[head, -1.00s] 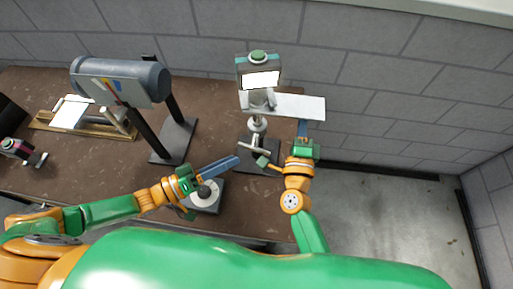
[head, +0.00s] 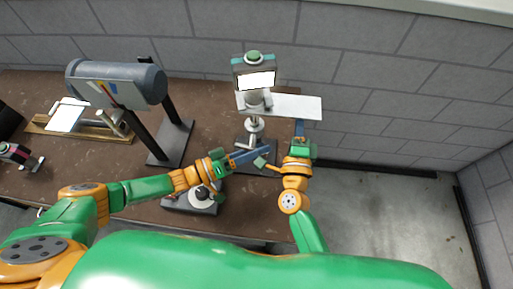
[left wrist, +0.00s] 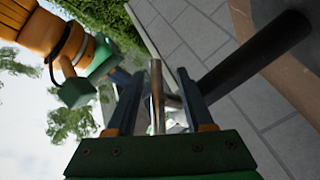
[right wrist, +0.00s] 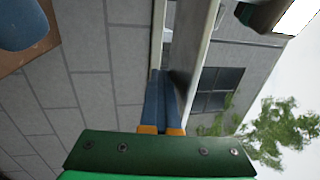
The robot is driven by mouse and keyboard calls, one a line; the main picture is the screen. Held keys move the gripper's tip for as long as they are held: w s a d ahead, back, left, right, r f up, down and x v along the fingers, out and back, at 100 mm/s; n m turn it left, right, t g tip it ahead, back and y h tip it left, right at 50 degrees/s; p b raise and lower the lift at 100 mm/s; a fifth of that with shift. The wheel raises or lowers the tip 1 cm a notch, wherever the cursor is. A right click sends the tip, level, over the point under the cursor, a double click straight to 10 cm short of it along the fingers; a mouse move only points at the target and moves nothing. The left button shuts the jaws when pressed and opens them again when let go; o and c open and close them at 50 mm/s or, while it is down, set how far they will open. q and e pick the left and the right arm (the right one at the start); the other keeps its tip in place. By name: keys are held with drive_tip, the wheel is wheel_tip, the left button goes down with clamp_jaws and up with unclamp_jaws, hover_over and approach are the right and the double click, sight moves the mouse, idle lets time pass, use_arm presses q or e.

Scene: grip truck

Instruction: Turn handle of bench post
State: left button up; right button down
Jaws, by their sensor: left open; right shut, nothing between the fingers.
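The bench post (head: 254,125) stands at the right end of the brown bench, with a green-topped head and lit screen (head: 256,81) and a white plate (head: 295,106) at its side. My left gripper (head: 262,152) is open at the low handle (head: 249,143), whose far part the fingers hide. In the left wrist view a metal bar (left wrist: 156,90), likely the handle, stands between the open fingers (left wrist: 157,100); contact cannot be told. My right gripper (head: 300,127) is shut and empty beneath the plate's right end. Its closed fingers (right wrist: 165,98) show beside a pale panel (right wrist: 195,45) in the right wrist view.
A grey cylinder on black posts (head: 115,83) stands left of the bench post. A small device with a round white top (head: 202,197) sits beneath my left forearm. A wooden-based item (head: 85,132) lies farther left. A block wall (head: 400,80) runs behind; floor is clear at right.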

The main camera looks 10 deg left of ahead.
use_arm(q)
clamp_jaws()
drive_tip(key=m+y, duration=0.1)
drive_tip(key=m+g+y, duration=0.1)
drive_tip(key=y, duration=0.1)
drive_tip(key=g+y, duration=0.1)
drive_tip(key=shift+a+f+m+y, duration=0.2)
drive_tip(key=shift+a+m+y, duration=0.05)
drive_tip(key=shift+m+y, duration=0.15)
drive_tip(key=m+y, duration=0.1)
drive_tip(key=y, duration=0.3)
drive_tip(key=shift+a+f+m+g+y, duration=0.15)
drive_tip(key=shift+a+m+g+y, duration=0.25)
idle(0.4)
unclamp_jaws()
